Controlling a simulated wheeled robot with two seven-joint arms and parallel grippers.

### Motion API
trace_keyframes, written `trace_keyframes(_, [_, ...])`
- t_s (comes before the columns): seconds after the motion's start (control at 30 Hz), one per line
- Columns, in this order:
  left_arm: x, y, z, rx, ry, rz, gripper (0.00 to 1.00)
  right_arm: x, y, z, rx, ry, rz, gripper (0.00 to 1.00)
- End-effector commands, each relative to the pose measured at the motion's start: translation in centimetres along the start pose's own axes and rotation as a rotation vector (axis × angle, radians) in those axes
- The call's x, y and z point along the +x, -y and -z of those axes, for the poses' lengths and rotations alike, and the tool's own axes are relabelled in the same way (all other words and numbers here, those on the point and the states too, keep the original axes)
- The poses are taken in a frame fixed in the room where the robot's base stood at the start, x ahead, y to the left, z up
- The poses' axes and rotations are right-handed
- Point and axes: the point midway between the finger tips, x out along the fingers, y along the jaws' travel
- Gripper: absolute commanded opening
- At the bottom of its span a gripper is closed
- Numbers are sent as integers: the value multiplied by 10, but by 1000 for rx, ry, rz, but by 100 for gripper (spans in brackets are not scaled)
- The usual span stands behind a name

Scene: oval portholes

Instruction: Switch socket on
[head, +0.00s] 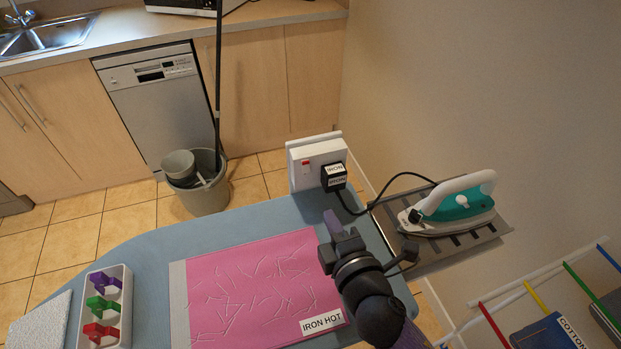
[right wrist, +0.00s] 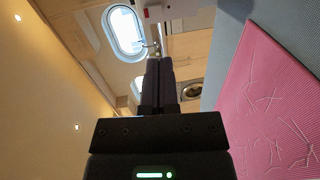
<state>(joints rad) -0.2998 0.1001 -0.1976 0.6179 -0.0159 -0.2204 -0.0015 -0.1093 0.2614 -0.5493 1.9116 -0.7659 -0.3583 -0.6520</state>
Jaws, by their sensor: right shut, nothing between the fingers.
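The white socket (head: 300,176) stands upright at the far edge of the blue ironing board (head: 150,255). Its red switch (head: 306,164) is on the left of its face; I cannot tell its position. A black plug (head: 335,178) labelled IRON sits in the socket to the right of the switch. My right gripper (head: 333,220) is above the board, in front of and below the socket, apart from it. Its fingers are shut and empty, and they also show closed together in the right wrist view (right wrist: 158,75). My left gripper is out of view.
The teal and white iron (head: 455,203) rests on a metal stand (head: 425,262) at right, its cord running to the plug. Pink cloth (head: 240,280) with white marks lies on the board. A white tray (head: 125,300) holds coloured clips. A bucket (head: 205,200) stands beyond the board.

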Motion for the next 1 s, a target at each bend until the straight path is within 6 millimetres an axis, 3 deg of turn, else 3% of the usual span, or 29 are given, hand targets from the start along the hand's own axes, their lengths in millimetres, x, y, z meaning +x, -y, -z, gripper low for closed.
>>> trace_keyframes(0.3, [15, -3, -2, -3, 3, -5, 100, 71, 2, 0, 1, 1, -2, 0])
trace_keyframes(0.5, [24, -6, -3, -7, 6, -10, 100, 103, 2, 0, 1, 1, 0, 0])
trace_keyframes(0.7, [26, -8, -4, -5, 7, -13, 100, 115, 1, 0, 1, 0, 0, 0])
trace_keyframes(1.0, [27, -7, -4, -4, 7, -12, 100, 115, 1, 0, 1, 0, -1, 0])
